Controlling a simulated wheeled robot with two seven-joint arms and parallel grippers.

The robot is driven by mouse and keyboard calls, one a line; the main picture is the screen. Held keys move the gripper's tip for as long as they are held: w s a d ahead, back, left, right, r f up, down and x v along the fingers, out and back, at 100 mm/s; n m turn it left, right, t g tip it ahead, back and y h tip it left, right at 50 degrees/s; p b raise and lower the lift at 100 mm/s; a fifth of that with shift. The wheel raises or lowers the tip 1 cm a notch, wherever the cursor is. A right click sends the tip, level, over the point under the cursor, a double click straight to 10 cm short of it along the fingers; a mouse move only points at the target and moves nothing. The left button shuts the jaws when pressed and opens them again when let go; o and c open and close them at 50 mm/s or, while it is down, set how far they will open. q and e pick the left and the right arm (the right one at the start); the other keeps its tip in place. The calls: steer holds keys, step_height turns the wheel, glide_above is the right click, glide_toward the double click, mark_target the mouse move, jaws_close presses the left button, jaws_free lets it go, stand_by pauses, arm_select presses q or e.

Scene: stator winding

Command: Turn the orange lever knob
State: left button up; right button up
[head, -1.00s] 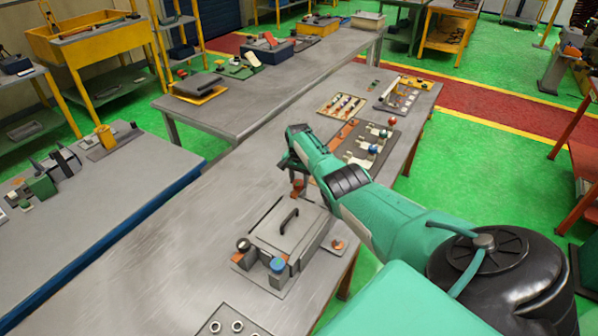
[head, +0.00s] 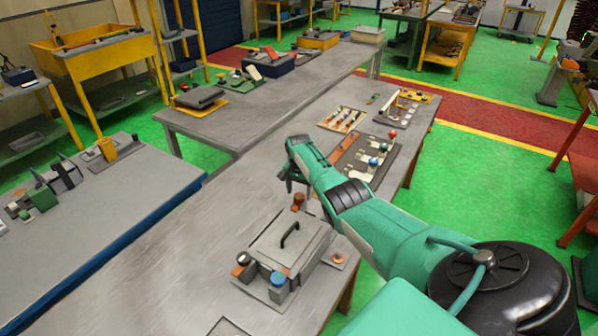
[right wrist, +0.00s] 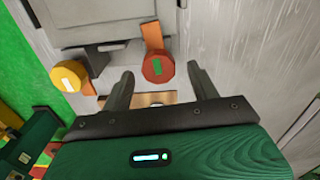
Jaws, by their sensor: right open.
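A red-orange round knob with a pale green mark (right wrist: 158,68) shows in the right wrist view, just beyond and between my fingertips. It also shows in the head view (head: 299,199), behind the grey box. A yellow-orange knob with a white mark (right wrist: 70,76) lies left of it in the right wrist view. Which of these is the lever knob, I cannot tell for sure. My right gripper (right wrist: 161,78) is open and empty, with no visible contact with the knob. In the head view it (head: 291,181) is partly hidden behind the wrist. My left gripper is not in view.
The grey box with a black handle (head: 283,250) stands on the table (head: 190,235). A blue-topped post (head: 278,280) and a dark knob (head: 243,259) are at its near side. Boards with coloured knobs (head: 366,158) lie farther back. The table left of the box is clear.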

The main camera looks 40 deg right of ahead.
mark_target(299, 196)
step_height(299, 196, up, 13)
steer(key=b, duration=0.2)
stand_by(0.3)
stand_by(0.4)
